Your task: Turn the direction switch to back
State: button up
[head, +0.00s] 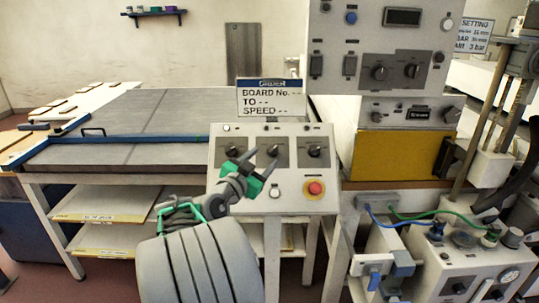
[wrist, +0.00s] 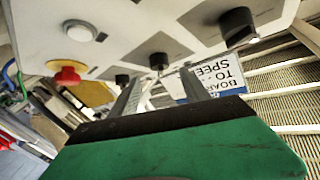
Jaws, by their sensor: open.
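The control panel (head: 222,172) carries three black rotary knobs in a row: a left knob (head: 233,151), a middle knob (head: 273,150) and a right knob (head: 315,151). Their labels are too small to read, so I cannot tell which is the direction switch. My gripper (head: 262,163) is open in front of the panel, just below the middle knob in the head view. In the wrist view, its two fingers (wrist: 160,78) point at the middle knob (wrist: 158,61), which shows between and beyond their tips. I cannot tell whether they touch it.
A red emergency stop (head: 315,188) and a white button (head: 275,191) sit low on the panel. A board sign (head: 271,98) stands at its top edge. A grey conveyor table (head: 130,115) lies left; a tall control cabinet (head: 335,30) rises right.

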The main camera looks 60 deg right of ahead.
aim_at(270, 152)
jog(key=d+p, duration=0.1)
jog(key=d, duration=0.4)
jog(key=shift+d, duration=0.15)
jog(key=shift+c, duration=0.2)
grip_shut()
